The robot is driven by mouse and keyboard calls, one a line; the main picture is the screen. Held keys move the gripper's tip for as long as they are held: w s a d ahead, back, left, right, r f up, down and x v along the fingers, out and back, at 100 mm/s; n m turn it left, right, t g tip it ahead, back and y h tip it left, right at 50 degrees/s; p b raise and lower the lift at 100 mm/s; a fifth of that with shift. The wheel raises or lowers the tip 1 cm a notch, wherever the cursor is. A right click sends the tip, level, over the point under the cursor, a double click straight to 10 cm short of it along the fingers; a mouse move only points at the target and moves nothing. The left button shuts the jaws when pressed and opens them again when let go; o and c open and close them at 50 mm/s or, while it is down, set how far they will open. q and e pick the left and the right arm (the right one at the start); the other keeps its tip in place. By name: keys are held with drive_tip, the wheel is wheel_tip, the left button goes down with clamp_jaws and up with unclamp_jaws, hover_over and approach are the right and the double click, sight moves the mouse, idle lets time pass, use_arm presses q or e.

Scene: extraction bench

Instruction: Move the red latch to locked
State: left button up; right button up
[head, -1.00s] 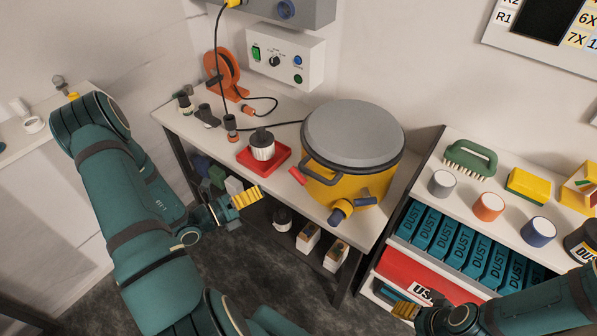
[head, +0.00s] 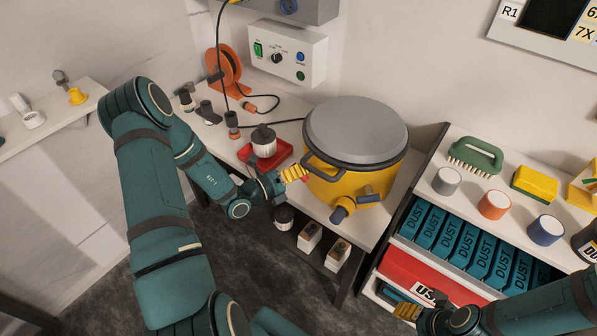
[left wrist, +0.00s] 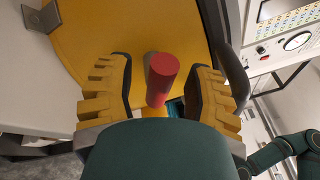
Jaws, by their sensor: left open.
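The red latch (left wrist: 162,78) is a short red cylinder sticking out of the side of the yellow pot (head: 345,188). In the left wrist view it stands between the two yellow fingers of my left gripper (left wrist: 160,68), with a gap on both sides. In the head view my left gripper (head: 293,173) is at the pot's left side, below the dark handle, and covers most of the latch. It is open and holds nothing. My right gripper (head: 406,311) is low at the right, by the drawer unit, far from the latch; its opening is unclear.
A blue-tipped valve (head: 341,213) juts from the pot's front. A black cable (head: 288,122) lies behind.

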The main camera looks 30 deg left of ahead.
use_arm(q)
clamp_jaws()
drive_tip(key=shift+r+m+p, duration=0.15)
drive_tip(key=shift+m+p, duration=0.25)
idle(0.4)
drive_tip(key=shift+d+r+m+g+p, duration=0.2)
drive_tip(key=shift+m+g+p, duration=0.2)
drive_tip(key=shift+m+p, duration=0.3)
drive_tip(key=shift+d+m+g+y+p, duration=0.15)
drive_tip(key=shift+m+y+p, duration=0.15)
drive_tip(key=shift+m, duration=0.3)
drive_tip(key=shift+m+g+y+p, duration=0.15)
drive_tip(key=shift+m+y+p, duration=0.15)
drive_tip(key=shift+m, duration=0.3)
drive_tip(key=shift+d+m+g+y, duration=0.1)
drive_tip(key=shift+m+g+y, duration=0.25)
drive_tip(key=shift+m, duration=0.65)
drive_tip(key=shift+d+m+y, duration=0.2)
drive_tip(key=shift+m+y, duration=0.55)
drive_tip(key=shift+m, duration=0.55)
drive_tip(key=shift+s, duration=0.1)
